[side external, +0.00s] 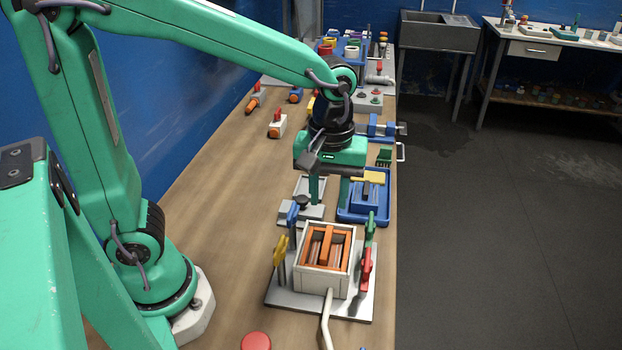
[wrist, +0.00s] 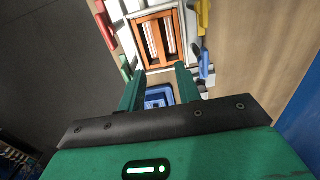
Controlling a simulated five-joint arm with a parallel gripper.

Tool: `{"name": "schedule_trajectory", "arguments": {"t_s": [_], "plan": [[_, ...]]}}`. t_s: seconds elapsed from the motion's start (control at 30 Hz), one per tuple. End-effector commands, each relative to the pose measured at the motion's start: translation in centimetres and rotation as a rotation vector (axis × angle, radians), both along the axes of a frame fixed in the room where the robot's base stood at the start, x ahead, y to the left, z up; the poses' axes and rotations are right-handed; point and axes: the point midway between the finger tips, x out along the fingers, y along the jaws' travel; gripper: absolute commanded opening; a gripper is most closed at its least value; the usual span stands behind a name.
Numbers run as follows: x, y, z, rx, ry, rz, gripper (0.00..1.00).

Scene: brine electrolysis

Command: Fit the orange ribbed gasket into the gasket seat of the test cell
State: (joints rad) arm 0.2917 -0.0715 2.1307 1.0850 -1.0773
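The test cell is a pale open-topped box (side external: 323,285) on a grey base plate, near the front of the bench. The orange ribbed gasket (side external: 326,246), a frame with a bar across its middle, lies within the box's top opening. It also shows in the wrist view (wrist: 158,41), roughly lined up with the walls. I cannot tell whether it is fully down in the seat, which it hides. My gripper (side external: 329,200) is open and empty, above and behind the cell. In the wrist view its two green fingers (wrist: 161,72) stand apart, clear of the gasket.
Yellow and blue clamp handles (side external: 280,251) stand left of the cell; green and red ones (side external: 367,262) stand right. A blue tray (side external: 382,208) lies behind it. A pale hose (side external: 327,320) runs forward, near a red button (side external: 256,341).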

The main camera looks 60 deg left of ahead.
Motion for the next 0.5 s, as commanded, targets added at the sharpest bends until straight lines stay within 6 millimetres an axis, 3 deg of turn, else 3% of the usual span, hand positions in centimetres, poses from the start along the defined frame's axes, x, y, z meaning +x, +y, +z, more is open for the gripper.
{"name": "schedule_trajectory", "arguments": {"t_s": [0.17,0.5], "plan": [[0.0,0.01,0.98,-0.001,-0.001,0.0,0.34],[-0.01,0.01,1.06,0.0,0.0,0.0,0.34]]}}
